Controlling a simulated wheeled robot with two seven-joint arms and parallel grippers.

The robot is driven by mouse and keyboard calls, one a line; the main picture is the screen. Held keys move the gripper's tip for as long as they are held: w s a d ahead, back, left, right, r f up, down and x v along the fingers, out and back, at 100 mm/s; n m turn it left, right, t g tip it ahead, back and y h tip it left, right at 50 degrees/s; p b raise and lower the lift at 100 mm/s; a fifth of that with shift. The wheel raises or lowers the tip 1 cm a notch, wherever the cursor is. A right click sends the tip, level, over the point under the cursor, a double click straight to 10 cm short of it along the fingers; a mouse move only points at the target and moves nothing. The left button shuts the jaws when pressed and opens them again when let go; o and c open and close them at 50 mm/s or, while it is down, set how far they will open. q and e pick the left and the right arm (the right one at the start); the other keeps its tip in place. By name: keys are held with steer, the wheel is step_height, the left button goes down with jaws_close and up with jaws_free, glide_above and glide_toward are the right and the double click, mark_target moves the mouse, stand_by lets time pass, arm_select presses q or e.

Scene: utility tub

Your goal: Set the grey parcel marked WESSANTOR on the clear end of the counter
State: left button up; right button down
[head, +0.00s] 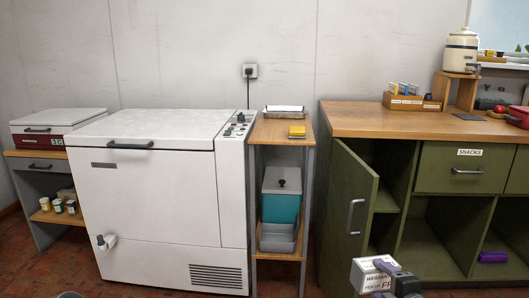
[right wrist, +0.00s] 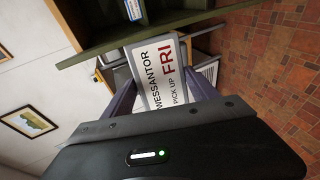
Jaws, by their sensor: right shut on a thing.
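The grey parcel (head: 371,276) shows at the bottom of the head view, in front of the green cabinet. Its label reads WESSANTOR, PICK UP FRI in the right wrist view (right wrist: 158,75). My right gripper (head: 390,281) is shut on the parcel, with a finger on each side of it in the wrist view. The parcel is held below the height of the countertop. The counter (head: 350,119) has a wooden top, and its left end is bare.
The green cabinet door (head: 352,215) stands open beneath the counter's left end. A wooden card box (head: 411,104) and a crock on a stand (head: 461,52) occupy the counter further right. A narrow shelf unit (head: 281,128) and a white chest freezer (head: 150,190) stand to the left.

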steer(key=a+r+n+y, duration=0.25)
steer(key=a+r, duration=0.25)
steer(key=a, duration=0.6)
step_height(320, 180, up, 8)
steer(key=s+d+n+g+y+p, duration=0.2)
steer(key=n+y+p, duration=0.15)
steer(key=p, duration=1.25)
arm_select(q)
step_height(320, 180, up, 27)
steer(key=s+d+p, duration=0.1)
steer(key=p, duration=1)
steer(key=shift+s+d, duration=0.15)
steer(key=shift+d, duration=0.05)
arm_select(e)
steer(key=s+a+r+n+g+y, duration=0.1)
steer(key=s+r+n+g+y, duration=0.2)
steer(key=s, duration=0.5)
steer(key=shift+r+g+y, duration=0.3)
steer(key=shift+g, duration=0.1)
steer(key=shift+s, duration=0.1)
